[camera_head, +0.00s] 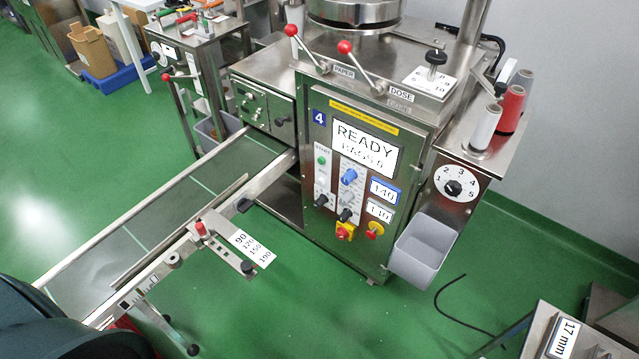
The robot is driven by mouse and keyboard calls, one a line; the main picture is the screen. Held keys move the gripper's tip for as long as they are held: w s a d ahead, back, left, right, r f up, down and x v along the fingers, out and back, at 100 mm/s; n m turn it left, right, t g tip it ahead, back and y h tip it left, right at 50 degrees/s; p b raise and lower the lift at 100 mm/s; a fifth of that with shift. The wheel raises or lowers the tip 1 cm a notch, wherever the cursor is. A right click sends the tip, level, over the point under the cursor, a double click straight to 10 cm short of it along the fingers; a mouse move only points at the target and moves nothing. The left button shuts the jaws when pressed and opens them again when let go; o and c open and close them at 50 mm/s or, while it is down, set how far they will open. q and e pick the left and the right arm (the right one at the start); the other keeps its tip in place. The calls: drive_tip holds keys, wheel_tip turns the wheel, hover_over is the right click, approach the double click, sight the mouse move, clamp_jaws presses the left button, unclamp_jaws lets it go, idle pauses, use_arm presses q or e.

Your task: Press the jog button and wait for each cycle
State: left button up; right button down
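The teabag packer (316,237) is a steel machine marked 4, standing in the middle of the head view. Its display (364,148) reads READY and a second line that looks like BAGS 0. I cannot read which control is the jog button. Neither of my grippers shows; nothing touches the panel.
A conveyor (165,205) runs from the machine towards the lower left, with a side rail and a scale plate (250,248). A grey bin (425,248) hangs at the machine's right. Thread spools (485,127) stand above it.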

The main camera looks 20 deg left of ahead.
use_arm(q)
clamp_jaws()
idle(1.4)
